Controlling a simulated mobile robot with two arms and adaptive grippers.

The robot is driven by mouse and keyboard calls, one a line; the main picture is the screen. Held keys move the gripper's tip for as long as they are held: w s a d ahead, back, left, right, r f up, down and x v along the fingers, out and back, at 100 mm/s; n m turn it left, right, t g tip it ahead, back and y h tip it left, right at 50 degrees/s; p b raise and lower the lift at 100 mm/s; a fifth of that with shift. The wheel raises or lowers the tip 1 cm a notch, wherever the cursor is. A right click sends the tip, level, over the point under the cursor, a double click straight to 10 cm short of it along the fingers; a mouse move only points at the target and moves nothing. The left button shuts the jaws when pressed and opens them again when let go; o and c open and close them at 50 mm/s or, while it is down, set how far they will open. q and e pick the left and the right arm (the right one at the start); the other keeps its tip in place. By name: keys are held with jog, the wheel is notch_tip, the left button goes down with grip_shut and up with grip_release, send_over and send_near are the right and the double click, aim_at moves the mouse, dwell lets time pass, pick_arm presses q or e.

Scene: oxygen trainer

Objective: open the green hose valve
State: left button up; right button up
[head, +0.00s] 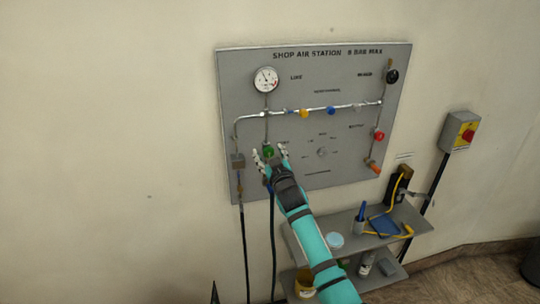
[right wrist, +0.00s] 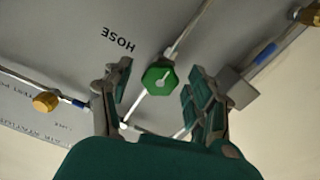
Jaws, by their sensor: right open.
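The green hose valve (head: 268,151) is a small green knob with a pale mark, low on the left part of the grey wall panel (head: 225,75). In the right wrist view the green knob (right wrist: 159,77) lies between and just beyond the fingertips, by the word HOSE. My right gripper (head: 271,152) is open, with one finger on each side of the knob; it also shows in the right wrist view (right wrist: 158,92). I cannot tell whether a finger touches the knob. My left gripper is not in view.
A pressure gauge (head: 265,80) sits above the knob. A pipe with yellow (head: 304,112) and blue (head: 331,111) knobs crosses the panel. A red knob (head: 379,135) is at right. A shelf (head: 300,236) with small items stands below. A switch box (head: 460,131) is on the wall.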

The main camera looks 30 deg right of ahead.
jog(key=v, duration=1.2)
jog(key=s+a+f+g+y+b, duration=0.1)
jog(key=a+f+g+b, duration=0.1)
jog(key=f, duration=1)
jog(key=s+a+f+g+y+b, duration=0.1)
jog(key=f+g+b, duration=0.1)
jog(key=f, duration=1)
jog(key=s+a+f+g+b, duration=0.1)
jog(key=s+f, duration=0.3)
jog(key=f, duration=0.4)
jog(key=s+a+f+n+g+y+b, duration=0.15)
jog(key=s+f, duration=0.25)
jog(key=f, duration=0.4)
jog(key=s+a+f+g+b, duration=0.15)
jog(key=s+f, duration=0.25)
jog(key=f, duration=0.4)
jog(key=s+a+f+g+b, duration=0.1)
jog(key=s+f+g, duration=0.2)
jog(key=s+f, duration=0.6)
jog(key=s+f+g+b, duration=0.2)
jog(key=s+f, duration=0.6)
jog(key=s, duration=0.9)
jog(key=s+a+f+g+b, duration=0.1)
jog(key=s+f+g+b, duration=0.1)
jog(key=s+f, duration=0.7)
jog(key=s+g, duration=0.1)
jog(key=s, duration=0.3)
jog(key=shift+s+a+f+g, duration=0.2)
jog(key=shift+a+f+g, duration=0.1)
jog(key=shift+a, duration=0.05)
